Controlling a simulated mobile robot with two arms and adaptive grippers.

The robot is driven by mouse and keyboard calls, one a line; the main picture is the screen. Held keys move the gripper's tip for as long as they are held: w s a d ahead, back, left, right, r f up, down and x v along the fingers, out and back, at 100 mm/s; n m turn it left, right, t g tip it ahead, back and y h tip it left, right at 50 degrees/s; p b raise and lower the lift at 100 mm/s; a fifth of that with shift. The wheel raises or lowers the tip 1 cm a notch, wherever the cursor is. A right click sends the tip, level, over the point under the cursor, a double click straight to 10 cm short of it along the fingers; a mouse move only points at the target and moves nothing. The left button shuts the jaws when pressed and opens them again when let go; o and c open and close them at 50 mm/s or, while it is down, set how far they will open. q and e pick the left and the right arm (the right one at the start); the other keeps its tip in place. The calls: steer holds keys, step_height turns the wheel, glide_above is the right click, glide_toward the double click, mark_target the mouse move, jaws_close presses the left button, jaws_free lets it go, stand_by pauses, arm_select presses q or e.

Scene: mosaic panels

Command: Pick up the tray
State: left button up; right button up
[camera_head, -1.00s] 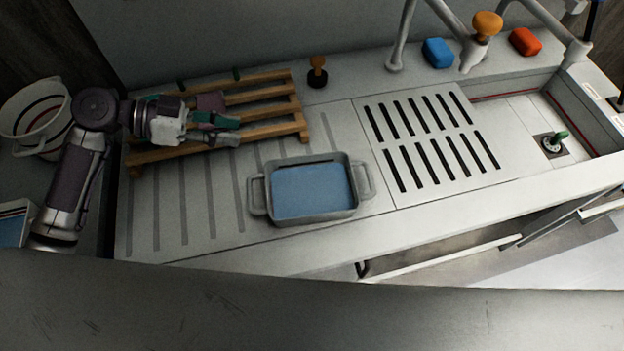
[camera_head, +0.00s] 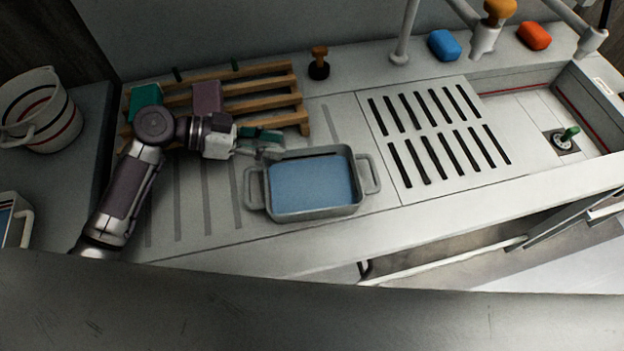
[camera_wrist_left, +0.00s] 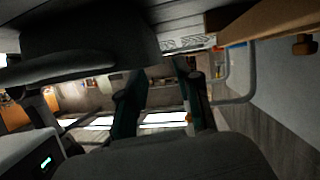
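The tray (camera_head: 314,214) is a grey rectangular dish with a blue inside and a loop handle at each short end. It sits flat on the grooved drainboard, left of the slotted panel. My left gripper (camera_head: 277,146) is at the tray's back left corner, pointing right, with nothing between its fingers. Its two dark green fingers stand apart in the left wrist view (camera_wrist_left: 160,92). I cannot tell whether the fingertips touch the rim. The tray is hard to make out in the left wrist view. My right gripper is not in view.
A wooden slatted rack (camera_head: 275,98) with green and mauve blocks stands just behind my left gripper. A dark stopper with an orange-brown handle (camera_head: 319,62) stands behind the tray. A white pot (camera_head: 42,110) is far left. The slotted panel (camera_head: 435,135) is clear.

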mark_target(299, 149)
arm_select(q)
steer(key=shift+d+f, duration=0.1)
steer(key=shift+d, duration=0.25)
steer(key=p+x, duration=0.2)
steer(key=x, duration=0.3)
steer(key=shift+s+p, duration=0.2)
steer(key=shift+p, duration=0.1)
steer(key=shift+d, duration=0.25)
steer(key=shift+a, duration=0.1)
jaws_close()
